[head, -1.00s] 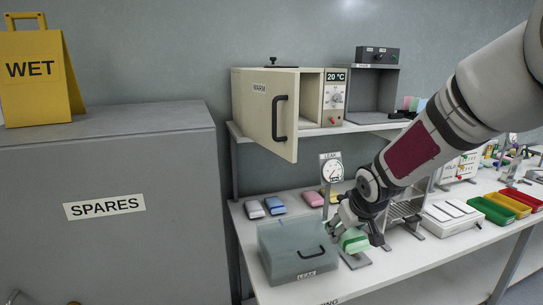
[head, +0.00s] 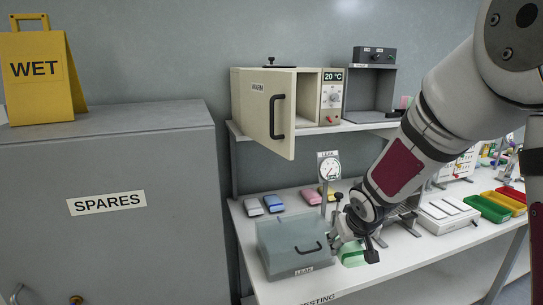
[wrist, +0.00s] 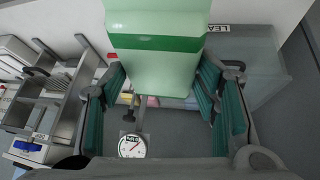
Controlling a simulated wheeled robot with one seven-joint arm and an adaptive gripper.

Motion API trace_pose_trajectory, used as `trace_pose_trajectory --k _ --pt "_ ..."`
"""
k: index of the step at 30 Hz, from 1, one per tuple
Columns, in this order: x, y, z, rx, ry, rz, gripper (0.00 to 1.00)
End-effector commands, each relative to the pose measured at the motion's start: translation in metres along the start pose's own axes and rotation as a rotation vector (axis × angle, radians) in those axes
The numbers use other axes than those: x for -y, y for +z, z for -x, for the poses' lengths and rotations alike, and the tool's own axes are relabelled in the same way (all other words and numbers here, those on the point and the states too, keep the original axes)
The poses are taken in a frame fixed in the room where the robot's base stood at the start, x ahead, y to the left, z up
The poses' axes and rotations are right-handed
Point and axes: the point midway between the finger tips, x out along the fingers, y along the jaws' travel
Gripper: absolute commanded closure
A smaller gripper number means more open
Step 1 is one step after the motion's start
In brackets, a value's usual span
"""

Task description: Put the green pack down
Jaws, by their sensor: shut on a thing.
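The green pack (head: 352,259) hangs at the front of my gripper, just right of the grey LEAK box, above the bench. In the wrist view the pack (wrist: 155,62) is pale green with a darker green band, and it lies between the two teal-padded fingers. My gripper (wrist: 160,88) is shut on it. In the head view my gripper (head: 347,246) partly hides the pack, and whether the pack touches the bench cannot be told.
The LEAK box (head: 290,250) stands with its lid down close on the left. A LEAK dial gauge (head: 329,168) rises behind it. Blue, pink and pale packs lie at the back. A white tray (head: 447,215) and coloured bins (head: 487,208) stand to the right.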

Motion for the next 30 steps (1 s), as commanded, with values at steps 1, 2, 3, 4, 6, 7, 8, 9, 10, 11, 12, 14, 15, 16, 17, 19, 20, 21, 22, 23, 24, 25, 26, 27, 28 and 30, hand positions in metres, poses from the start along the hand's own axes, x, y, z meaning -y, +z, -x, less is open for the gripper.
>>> trace_pose_trajectory --k 1,2,3,4,6,7,8,9,10,11,12,14,15,16,17,19,20,21,22,23,24,25,26,27,28,30 --pt "0.005 0.005 -0.002 0.005 0.005 -0.003 0.72" --pt "0.005 0.007 -0.003 0.006 0.009 -0.01 0.72" --pt "0.006 0.01 -0.004 0.006 0.015 -0.021 0.72" --pt "0.006 0.012 -0.004 0.006 0.02 -0.029 0.72" --pt "0.007 0.017 -0.006 0.009 0.031 -0.046 0.72" --pt "0.009 0.02 -0.008 0.012 0.034 -0.053 0.72" --pt "0.009 0.022 -0.009 0.014 0.038 -0.063 0.72" --pt "0.01 0.026 -0.01 0.017 0.045 -0.072 0.72" --pt "0.011 0.028 -0.011 0.018 0.049 -0.081 0.72" --pt "0.011 0.03 -0.012 0.018 0.054 -0.088 0.72" --pt "0.012 0.033 -0.013 0.019 0.061 -0.098 0.72" --pt "0.012 0.037 -0.013 0.018 0.072 -0.112 0.72" --pt "0.012 0.04 -0.015 0.022 0.077 -0.124 0.72" --pt "0.013 0.043 -0.016 0.024 0.08 -0.131 0.72" --pt "0.013 0.045 -0.017 0.026 0.084 -0.139 0.72" --pt "0.014 0.05 -0.019 0.029 0.093 -0.152 0.72" --pt "0.015 0.052 -0.02 0.03 0.097 -0.159 0.72" --pt "0.015 0.054 -0.021 0.029 0.103 -0.168 0.72" --pt "0.016 0.056 -0.021 0.029 0.107 -0.174 0.72" --pt "0.016 0.057 -0.021 0.03 0.113 -0.181 0.72" --pt "0.015 0.058 -0.021 0.029 0.115 -0.188 0.72" --pt "0.014 0.057 -0.021 0.028 0.114 -0.19 0.72" --pt "0.014 0.057 -0.021 0.028 0.114 -0.189 0.72" --pt "0.014 0.057 -0.021 0.027 0.114 -0.189 0.72" --pt "0.014 0.057 -0.021 0.027 0.114 -0.188 0.72" --pt "0.014 0.057 -0.021 0.027 0.114 -0.188 0.72"
